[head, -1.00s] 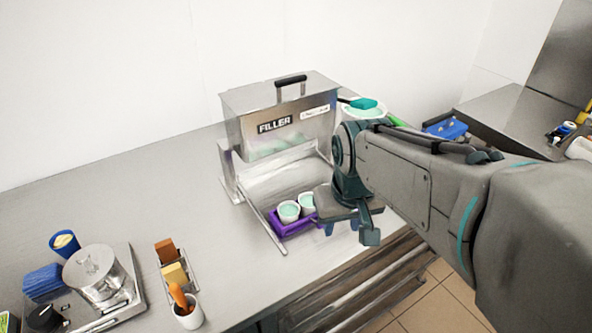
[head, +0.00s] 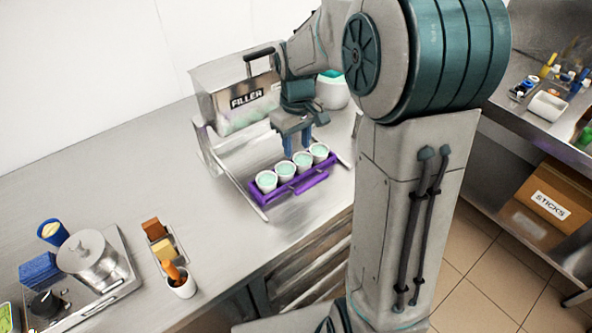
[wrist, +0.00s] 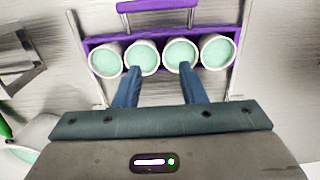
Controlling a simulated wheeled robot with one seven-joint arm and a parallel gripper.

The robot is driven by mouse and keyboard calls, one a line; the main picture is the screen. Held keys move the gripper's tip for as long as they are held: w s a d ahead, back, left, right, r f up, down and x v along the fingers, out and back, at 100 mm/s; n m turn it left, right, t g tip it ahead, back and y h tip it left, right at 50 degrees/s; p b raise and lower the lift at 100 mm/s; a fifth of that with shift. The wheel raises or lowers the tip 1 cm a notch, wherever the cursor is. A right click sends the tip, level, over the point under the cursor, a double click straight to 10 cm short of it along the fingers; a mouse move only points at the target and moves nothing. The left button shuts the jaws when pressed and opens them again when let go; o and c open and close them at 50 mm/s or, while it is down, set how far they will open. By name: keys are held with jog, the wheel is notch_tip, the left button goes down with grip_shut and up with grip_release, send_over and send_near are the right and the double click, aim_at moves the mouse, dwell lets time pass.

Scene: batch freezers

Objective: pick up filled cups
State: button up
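Several white cups filled with pale green (head: 302,160) stand upright in a row in a purple tray (head: 261,198) with a handle, in front of the filler machine. The cups show in the wrist view (wrist: 105,60), with the tray handle (wrist: 158,5) at the top. My gripper (head: 298,146) hangs just behind and over the row, fingers pointing down. In the wrist view its blue fingers (wrist: 160,72) are spread apart with nothing between them. Their tips overlap the near rims of the two middle cups; I cannot tell whether they touch.
The filler (head: 235,100) stands close behind the tray, and a white tub (head: 332,92) sits right of it. At the left are a pot (head: 93,262), an orange-handled tool in a white cup (head: 180,284) and small blocks. The counter left of the filler is clear.

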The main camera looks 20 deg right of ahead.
aim_at(296, 165)
jog(key=f, duration=0.4)
jog(key=f+p, duration=0.1)
jog(key=f, duration=0.3)
jog(key=shift+w+a+f, duration=0.1)
jog(key=shift+w+f, duration=0.1)
jog(key=shift+f, duration=0.2)
jog(key=shift+c, duration=0.4)
grip_shut()
